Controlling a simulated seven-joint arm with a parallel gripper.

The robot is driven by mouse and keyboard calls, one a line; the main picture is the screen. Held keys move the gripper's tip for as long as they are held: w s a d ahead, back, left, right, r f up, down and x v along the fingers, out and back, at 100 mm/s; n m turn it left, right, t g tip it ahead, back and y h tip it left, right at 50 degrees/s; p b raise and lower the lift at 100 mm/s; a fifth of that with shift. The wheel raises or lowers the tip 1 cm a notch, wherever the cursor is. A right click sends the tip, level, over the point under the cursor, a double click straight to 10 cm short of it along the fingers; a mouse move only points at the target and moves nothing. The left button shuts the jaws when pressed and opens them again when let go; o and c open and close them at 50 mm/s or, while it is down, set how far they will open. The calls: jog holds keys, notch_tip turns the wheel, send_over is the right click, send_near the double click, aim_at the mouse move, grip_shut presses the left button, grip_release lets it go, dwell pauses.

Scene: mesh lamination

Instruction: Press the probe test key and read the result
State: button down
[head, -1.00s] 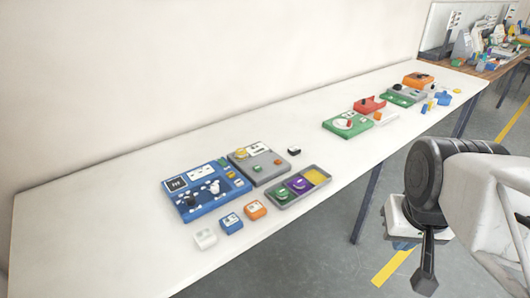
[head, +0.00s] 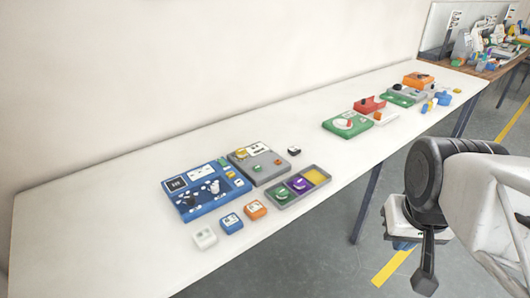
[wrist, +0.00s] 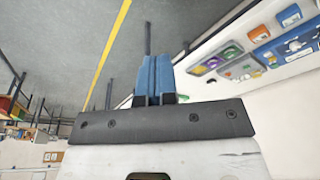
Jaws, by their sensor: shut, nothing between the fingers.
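A blue panel unit (head: 214,208) lies at the middle left of the white table. It carries a dark display (head: 176,184) with small pale marks, a white label, a green key (head: 230,174), a dark knob and a pale knob. The unit also shows at the upper right of the wrist view (wrist: 290,47). My gripper (wrist: 152,78) has its blue fingers closed together with nothing between them. In the head view it hangs off the table's front edge, mostly hidden behind my arm.
A grey unit (head: 266,176) adjoins the blue one. A tray (head: 299,197) with green, purple and yellow compartments lies in front. White, blue and orange blocks (head: 255,209) sit near the edge. Green, red and orange devices stand farther right.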

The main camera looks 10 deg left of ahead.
dwell(0.5)
jog(key=w+a+r+n+h, duration=0.1)
jog(key=w+n, duration=0.1)
jog(key=w, duration=0.5)
jog(key=w+a+n+h, duration=0.1)
jog(key=w+a+n, duration=0.15)
jog(key=w, duration=0.35)
jog(key=n+t+h, duration=0.4)
jog(key=n+t, duration=0.1)
jog(key=n, duration=1)
send_over(258, 168)
notch_tip(258, 168, down, 13)
jog(key=shift+r, duration=0.15)
jog(key=shift+f, duration=4.4)
jog(key=shift+f, duration=0.4)
